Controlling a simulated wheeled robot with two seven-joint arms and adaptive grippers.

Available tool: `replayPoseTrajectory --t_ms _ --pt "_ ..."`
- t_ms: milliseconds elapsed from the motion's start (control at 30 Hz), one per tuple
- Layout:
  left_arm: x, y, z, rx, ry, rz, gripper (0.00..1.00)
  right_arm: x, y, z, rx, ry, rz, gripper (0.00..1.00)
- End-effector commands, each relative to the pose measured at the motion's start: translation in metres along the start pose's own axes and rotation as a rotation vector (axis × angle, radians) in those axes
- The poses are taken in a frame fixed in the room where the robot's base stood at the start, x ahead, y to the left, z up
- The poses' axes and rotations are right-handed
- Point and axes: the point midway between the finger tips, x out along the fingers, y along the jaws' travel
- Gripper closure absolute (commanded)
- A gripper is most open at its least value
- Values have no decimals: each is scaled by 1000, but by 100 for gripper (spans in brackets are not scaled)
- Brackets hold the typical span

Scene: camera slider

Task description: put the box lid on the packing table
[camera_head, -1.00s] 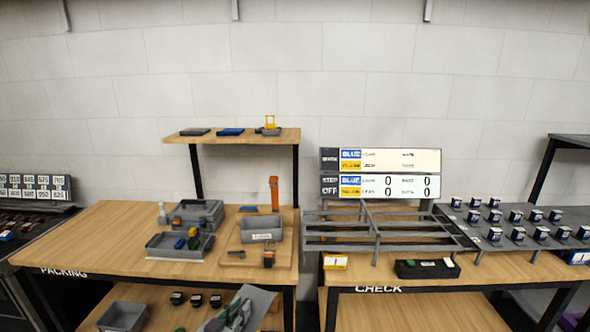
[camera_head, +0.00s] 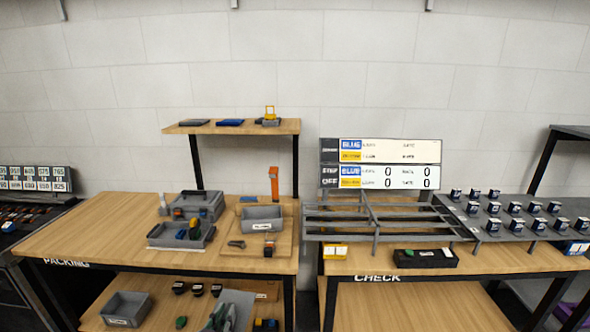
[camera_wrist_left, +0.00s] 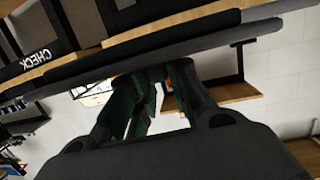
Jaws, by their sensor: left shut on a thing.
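The box lid appears to be the flat grey panel (camera_head: 240,302) at the bottom of the head view, in front of the packing table. My left gripper (camera_head: 221,318) is shut on it. In the left wrist view my left gripper's fingers (camera_wrist_left: 165,95) reach a long dark flat panel (camera_wrist_left: 190,38), seen edge-on. The packing table (camera_head: 90,232) has a wooden top with clear room at its left. A grey open box (camera_head: 165,238) with several items stands on it. My right gripper is not in view.
A grey case (camera_head: 203,203) stands behind the open box. A small grey bin (camera_head: 262,217) sits on a wooden board at the table's right. A raised shelf (camera_head: 235,128) spans the back. The lower shelf holds a grey bin (camera_head: 125,308). The check table (camera_head: 475,262) stands right.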

Motion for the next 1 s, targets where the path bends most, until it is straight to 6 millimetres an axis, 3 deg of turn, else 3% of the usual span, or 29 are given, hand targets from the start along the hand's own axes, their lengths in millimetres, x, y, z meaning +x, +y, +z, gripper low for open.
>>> replayPoseTrajectory --t_ms 500,1000 --pt "-17 -20 26 -24 -2 -110 100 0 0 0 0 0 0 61" --pt "-19 -23 29 -24 -1 -125 100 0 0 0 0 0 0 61"
